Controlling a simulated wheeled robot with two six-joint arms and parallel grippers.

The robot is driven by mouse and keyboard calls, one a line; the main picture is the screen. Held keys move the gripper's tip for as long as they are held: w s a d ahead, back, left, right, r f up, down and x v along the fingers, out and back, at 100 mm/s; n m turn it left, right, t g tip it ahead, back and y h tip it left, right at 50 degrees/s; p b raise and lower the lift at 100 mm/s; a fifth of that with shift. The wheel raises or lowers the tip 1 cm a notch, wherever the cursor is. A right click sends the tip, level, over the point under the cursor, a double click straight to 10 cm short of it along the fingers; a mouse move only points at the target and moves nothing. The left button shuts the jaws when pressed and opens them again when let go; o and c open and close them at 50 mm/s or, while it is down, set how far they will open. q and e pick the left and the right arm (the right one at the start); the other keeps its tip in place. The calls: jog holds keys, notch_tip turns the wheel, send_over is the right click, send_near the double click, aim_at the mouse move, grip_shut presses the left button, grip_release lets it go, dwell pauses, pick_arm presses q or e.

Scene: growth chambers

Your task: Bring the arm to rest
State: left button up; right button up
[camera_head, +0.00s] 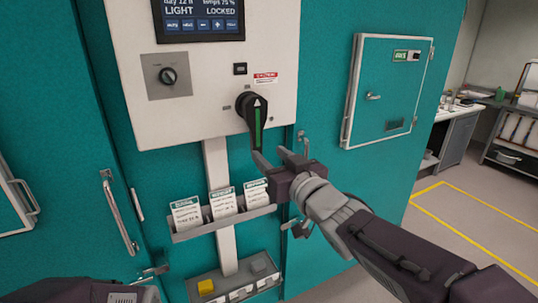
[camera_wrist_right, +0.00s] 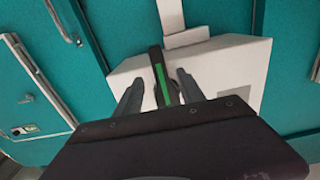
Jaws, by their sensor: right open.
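My right gripper (camera_head: 272,157) is open in the head view, its fingertips just below the lower end of a black rotary handle (camera_head: 250,105) with a green stripe and white arrow. The handle points downward on the white control panel (camera_head: 205,85). In the right wrist view, the green-striped handle (camera_wrist_right: 160,75) shows between the two spread fingers of my right gripper (camera_wrist_right: 157,85). I cannot tell whether either finger touches it. My left gripper is not in view; only a dark part of my left arm shows at the bottom left.
A card rack (camera_head: 225,222) with three cards sits below the panel. Open floor with yellow lines (camera_head: 470,225) lies at the right.

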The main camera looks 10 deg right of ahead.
jog(key=s+d+f+m+g+h, duration=0.1)
jog(key=d+f+m+g+h, duration=0.25)
jog(key=f, duration=0.95)
jog(key=s+d+f+m+g+h, duration=0.15)
jog(key=d+f+g, duration=0.35)
jog(key=f, duration=0.8)
jog(key=s+d+f+g, duration=0.1)
jog(key=s+f+g, duration=0.2)
jog(key=s+f, duration=0.3)
jog(key=s+d+f+n+g+h, duration=0.1)
jog(key=s+f+g, duration=0.3)
jog(key=s, duration=0.8)
notch_tip(320, 180, down, 2)
jog(key=shift+s+d+f, duration=0.1)
jog(key=shift+s+d, duration=0.05)
